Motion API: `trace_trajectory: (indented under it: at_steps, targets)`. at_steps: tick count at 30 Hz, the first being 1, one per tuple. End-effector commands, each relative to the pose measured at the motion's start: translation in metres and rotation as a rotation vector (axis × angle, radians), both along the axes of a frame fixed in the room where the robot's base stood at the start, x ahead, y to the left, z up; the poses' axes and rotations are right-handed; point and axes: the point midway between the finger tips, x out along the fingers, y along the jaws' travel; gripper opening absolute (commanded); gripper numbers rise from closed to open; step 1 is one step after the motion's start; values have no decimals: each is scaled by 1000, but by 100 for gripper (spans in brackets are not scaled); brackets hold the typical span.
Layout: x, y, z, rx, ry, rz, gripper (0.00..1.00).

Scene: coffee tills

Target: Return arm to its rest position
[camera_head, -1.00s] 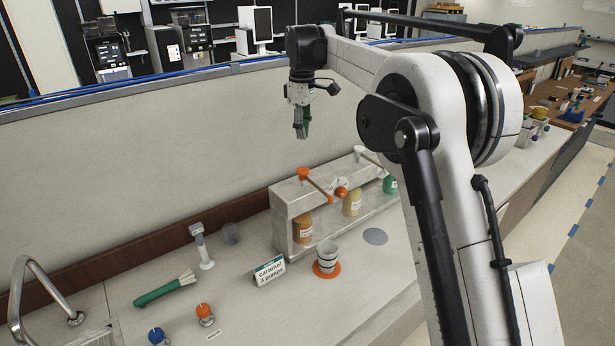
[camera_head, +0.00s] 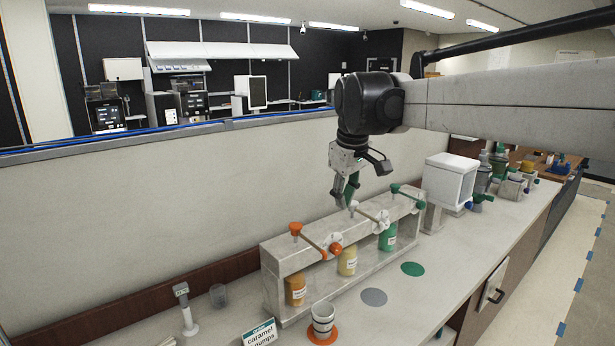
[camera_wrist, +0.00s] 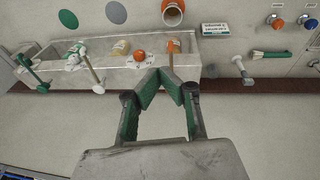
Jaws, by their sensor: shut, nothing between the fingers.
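My gripper (camera_head: 346,192) hangs above and behind the pump dispenser box in the head view, apart from it, with nothing held. In the wrist view my gripper (camera_wrist: 165,72) has its green-padded fingertips together. My arm reaches in from the right edge of the head view, and its lower part is out of frame. The pump dispenser (camera_head: 283,262) is a pale box with orange, white and green pump handles. An orange bottle (camera_head: 296,289), a yellow bottle (camera_head: 347,261) and a green bottle (camera_head: 388,236) stand in it.
A cup (camera_head: 322,316) stands on an orange disc beside a caramel sign (camera_head: 260,334). Grey (camera_head: 373,297) and green (camera_head: 412,269) discs lie bare on the counter. A white box unit (camera_head: 449,180) stands right of the dispenser. A grey partition (camera_head: 150,205) rises behind.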

Motion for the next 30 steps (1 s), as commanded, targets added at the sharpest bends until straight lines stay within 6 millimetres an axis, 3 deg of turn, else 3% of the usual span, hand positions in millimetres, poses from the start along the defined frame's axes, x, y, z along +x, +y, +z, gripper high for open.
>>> trace_trajectory:
  at_steps: [1, 14, 23, 30]
  targets:
    - [-15, -8, -6, 8, -13, -30, 0]
    - [-130, -63, -55, 92, -144, -291, 0]
    - [-211, -92, -115, 161, -235, -467, 0]
    - [-269, -109, -175, 222, -305, -600, 0]
